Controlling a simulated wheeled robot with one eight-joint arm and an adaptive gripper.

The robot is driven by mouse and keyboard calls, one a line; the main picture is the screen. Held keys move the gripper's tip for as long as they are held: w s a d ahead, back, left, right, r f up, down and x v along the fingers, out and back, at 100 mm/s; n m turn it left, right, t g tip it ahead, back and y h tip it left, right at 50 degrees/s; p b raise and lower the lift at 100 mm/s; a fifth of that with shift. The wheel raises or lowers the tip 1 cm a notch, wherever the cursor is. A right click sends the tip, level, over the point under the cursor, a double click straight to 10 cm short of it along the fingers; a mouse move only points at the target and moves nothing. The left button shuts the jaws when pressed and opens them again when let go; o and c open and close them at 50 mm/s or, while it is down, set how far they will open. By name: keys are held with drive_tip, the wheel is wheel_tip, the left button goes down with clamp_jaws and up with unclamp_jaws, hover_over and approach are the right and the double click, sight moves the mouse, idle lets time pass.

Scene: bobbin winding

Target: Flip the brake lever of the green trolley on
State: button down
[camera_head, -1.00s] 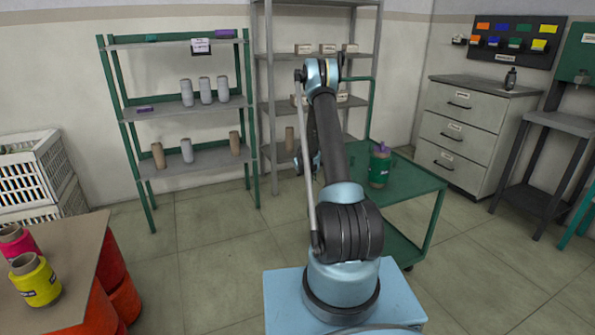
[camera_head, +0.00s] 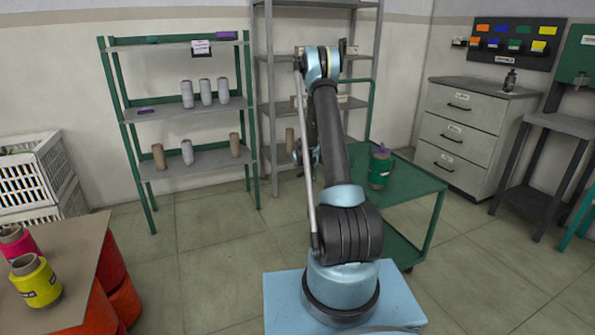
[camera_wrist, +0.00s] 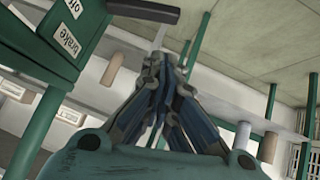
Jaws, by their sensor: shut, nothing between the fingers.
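The green trolley (camera_head: 415,185) stands behind my arm in the head view, partly hidden by it. In the wrist view, a green box (camera_wrist: 35,35) at the upper left carries the labels "off" and "brake". The dark brake lever (camera_wrist: 145,12) sticks out from beside this box at the top edge. My gripper (camera_wrist: 160,62) is shut and empty, with its fingertips just below the lever in the picture. I cannot tell whether they touch it. The "on" side is not in view. In the head view my gripper is mostly hidden behind my arm.
Grey shelves (camera_head: 280,105) stand close behind my arm, and a green-framed shelf (camera_head: 195,163) with several cones stands to the left. A drawer cabinet (camera_head: 460,130) is at the right.

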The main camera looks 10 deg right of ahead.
drive_tip(key=v, duration=0.8)
drive_tip(key=shift+a, duration=0.25)
drive_tip(key=shift+s, duration=0.1)
drive_tip(key=s+r+m+g, duration=0.1)
drive_tip(key=s+r, duration=0.5)
drive_tip(key=s, duration=0.4)
drive_tip(key=s+a+r+g, duration=0.1)
drive_tip(key=s+r, duration=0.6)
drive_tip(key=s, duration=0.2)
drive_tip(key=s+r+m+g, duration=0.1)
drive_tip(key=s+r, duration=0.5)
drive_tip(key=s, duration=0.4)
drive_tip(key=s+f+m+g, duration=0.1)
drive_tip(key=s+f+g, duration=0.1)
drive_tip(key=s, duration=1.5)
drive_tip(key=s+f+m+g, duration=0.1)
drive_tip(key=s+f+g, duration=0.1)
drive_tip(key=s, duration=1.5)
drive_tip(key=shift+s+f+h, duration=0.3)
drive_tip(key=shift+f, duration=0.35)
